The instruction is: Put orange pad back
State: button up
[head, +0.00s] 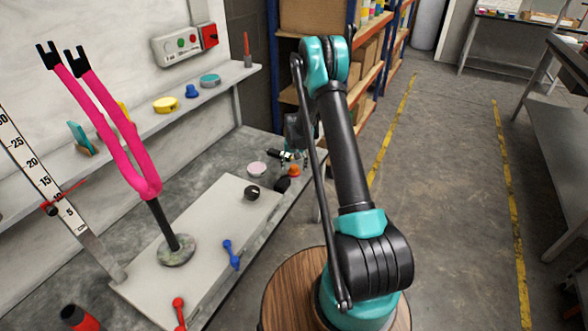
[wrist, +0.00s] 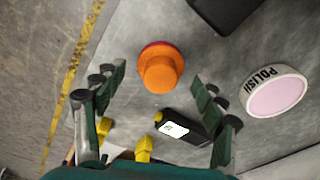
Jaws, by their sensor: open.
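The orange pad (head: 293,171) is a small round piece near the right edge of the workbench. In the wrist view the orange pad (wrist: 162,72) shows as an orange knob-like body over a redder rim, on a grey surface. My gripper (head: 290,156) is above and close to it in the head view. In the wrist view my gripper (wrist: 158,78) is open, with one finger on each side of the pad and visible gaps between. Nothing is held. Whether the fingers reach down to the pad's height I cannot tell.
A pink-topped POLISH tin (wrist: 275,93) and a black labelled container (wrist: 190,129) lie close to the pad. A wall shelf carries a yellow piece (head: 165,105), a blue one (head: 192,91) and a teal one (head: 210,80). A pink forked frame (head: 120,130) stands on the bench.

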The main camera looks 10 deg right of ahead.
aim_at(294, 168)
jog(key=s+d+r, duration=0.1)
jog(key=s+r, duration=0.4)
jog(key=r, duration=0.4)
jog(key=s+r, duration=0.5)
jog(key=r, duration=0.4)
jog(key=s+d+r+n+t, duration=0.1)
jog(key=s+r, duration=0.1)
jog(key=s, duration=1.3)
jog(key=s+d+r+n+t, duration=0.1)
jog(key=s+d, duration=0.1)
jog(key=s, duration=1.4)
jog(key=shift+s+r+t, duration=0.3)
jog(key=shift+r+t, duration=0.05)
jog(key=shift+t, duration=0.05)
